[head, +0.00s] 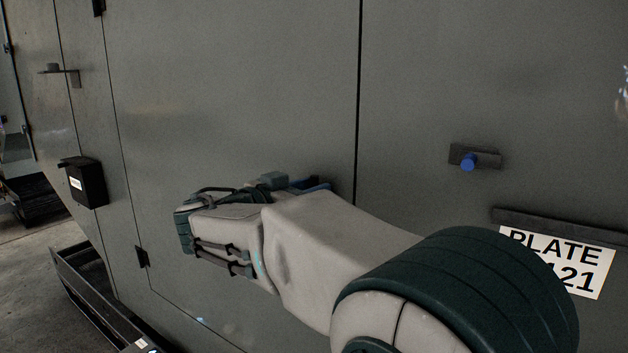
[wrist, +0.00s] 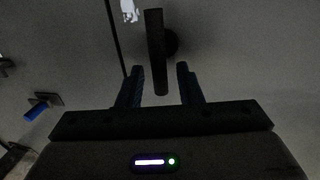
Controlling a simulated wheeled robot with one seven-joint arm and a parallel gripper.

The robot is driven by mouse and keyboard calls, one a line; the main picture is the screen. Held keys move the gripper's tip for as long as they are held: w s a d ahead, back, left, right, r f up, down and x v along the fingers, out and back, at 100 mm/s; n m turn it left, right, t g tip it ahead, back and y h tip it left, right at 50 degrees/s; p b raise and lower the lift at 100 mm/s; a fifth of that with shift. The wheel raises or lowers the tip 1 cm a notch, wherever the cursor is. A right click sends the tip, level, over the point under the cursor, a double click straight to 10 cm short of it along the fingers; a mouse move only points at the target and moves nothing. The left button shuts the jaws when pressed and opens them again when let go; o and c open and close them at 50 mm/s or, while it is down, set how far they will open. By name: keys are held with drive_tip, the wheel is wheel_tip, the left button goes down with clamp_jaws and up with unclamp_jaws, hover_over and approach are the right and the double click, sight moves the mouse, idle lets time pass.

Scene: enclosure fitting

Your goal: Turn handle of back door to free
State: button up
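The door handle (wrist: 156,45) is a dark bar on a round mount against the grey door panel in the wrist view. It stands nearly in line with my gripper, and its near end reaches between the fingertips. My gripper (wrist: 159,82) is open, with one dark blue finger on each side of the bar and a visible gap to each. In the head view only a bit of my gripper (head: 312,185) shows behind my arm, close to the grey door (head: 240,80). The handle is hidden there.
A blue knob on a dark plate (head: 468,162) sits on the right panel, above a paper sign (head: 590,268) and a dark ledge (head: 520,220). A black box (head: 88,183) and bracket (head: 62,72) project from the left panel. Floor shows at far left.

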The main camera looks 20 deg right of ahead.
drive_tip(key=shift+x, duration=0.75)
clamp_jaws()
